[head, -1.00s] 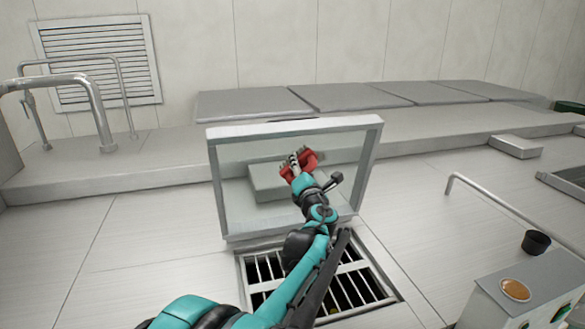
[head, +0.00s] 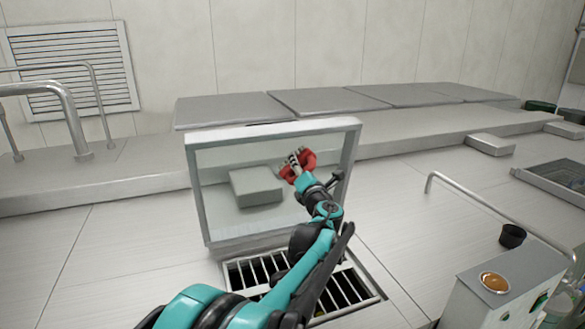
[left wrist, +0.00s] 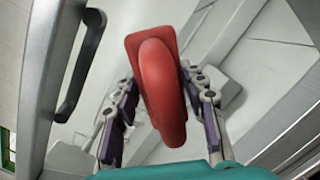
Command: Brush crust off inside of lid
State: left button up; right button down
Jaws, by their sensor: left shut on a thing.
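The lid (head: 270,131) stands raised, a square pale metal frame with a see-through pane, behind the grated opening. My left gripper (head: 303,171) is in front of the pane, right of its middle, shut on a red brush (head: 309,158). In the left wrist view the red brush (left wrist: 160,85) sits between the two fingers. Its bristles are hidden there, and I cannot tell whether they touch the pane. I cannot make out any crust on the lid. The lid's frame (left wrist: 40,75) also shows there, with a dark handle (left wrist: 80,65) beside it. My right gripper is not in view.
The grate (head: 345,290) lies below the lid. A grey block (head: 256,186) shows within the lid's frame, seemingly behind the pane. Metal rails (head: 72,115) stand at left. A box with an amber top (head: 495,283) and a dark cup (head: 512,236) are at right.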

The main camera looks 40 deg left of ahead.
pick_arm(q)
jog(key=shift+w+d+f, duration=0.1)
jog(key=shift+w+d, duration=0.15)
jog(key=shift+w, duration=0.3)
jog(key=shift+w+d, duration=0.25)
jog(key=shift+w, duration=0.2)
jog(key=shift+w+d, duration=0.25)
jog(key=shift+w, duration=0.25)
jog(key=shift+w+d, duration=0.2)
jog(key=shift+w, duration=0.25)
jog(key=shift+s, duration=0.1)
jog(key=shift+s+d+f+b, duration=0.1)
jog(key=shift+s+d+b, duration=0.05)
jog(key=shift+d+b, duration=0.2)
jog(key=shift+w+f+v, duration=0.1)
jog(key=shift+v, duration=1.15)
jog(key=shift+w+f+v, duration=0.15)
jog(key=shift+v, duration=1.1)
jog(key=shift+d, duration=0.25)
